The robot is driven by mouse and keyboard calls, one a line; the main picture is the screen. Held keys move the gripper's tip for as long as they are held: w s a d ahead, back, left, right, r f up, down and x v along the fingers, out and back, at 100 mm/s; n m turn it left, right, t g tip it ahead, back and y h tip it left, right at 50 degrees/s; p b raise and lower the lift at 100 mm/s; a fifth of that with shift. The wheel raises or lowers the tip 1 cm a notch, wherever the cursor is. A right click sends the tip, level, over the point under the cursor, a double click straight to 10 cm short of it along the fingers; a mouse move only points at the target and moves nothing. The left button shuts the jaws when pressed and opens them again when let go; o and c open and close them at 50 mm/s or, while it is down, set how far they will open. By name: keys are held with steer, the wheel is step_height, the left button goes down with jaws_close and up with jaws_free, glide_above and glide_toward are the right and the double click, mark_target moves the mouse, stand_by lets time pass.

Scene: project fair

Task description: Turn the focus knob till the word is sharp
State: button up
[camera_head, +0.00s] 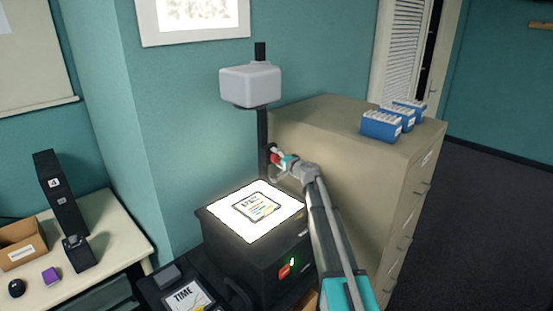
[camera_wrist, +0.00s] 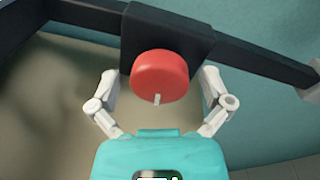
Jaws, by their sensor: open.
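The red focus knob (camera_wrist: 160,77) fills the middle of the wrist view on a dark block, with a short white mark at its lower edge. In the head view the knob (camera_head: 275,157) sits on the dark post of the overhead projector. My gripper (camera_wrist: 160,80) is open, one finger on each side of the knob, with visible gaps. In the head view my gripper (camera_head: 281,163) is at the post. The projector head (camera_head: 250,84) is above. A transparency (camera_head: 258,207) lies on the lit stage (camera_head: 228,203). The wall screen (camera_head: 196,14) is cut off at the top; its projected marks look blurred.
A beige filing cabinet (camera_head: 330,142) bearing blue file boxes (camera_head: 381,126) stands close right of the post. A red switch (camera_head: 284,271) is on the projector's front. A table (camera_head: 120,238) at left holds a brown box (camera_head: 20,243) and small items. Dark floor is open at far right.

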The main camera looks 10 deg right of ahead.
steer(key=shift+n, duration=0.4)
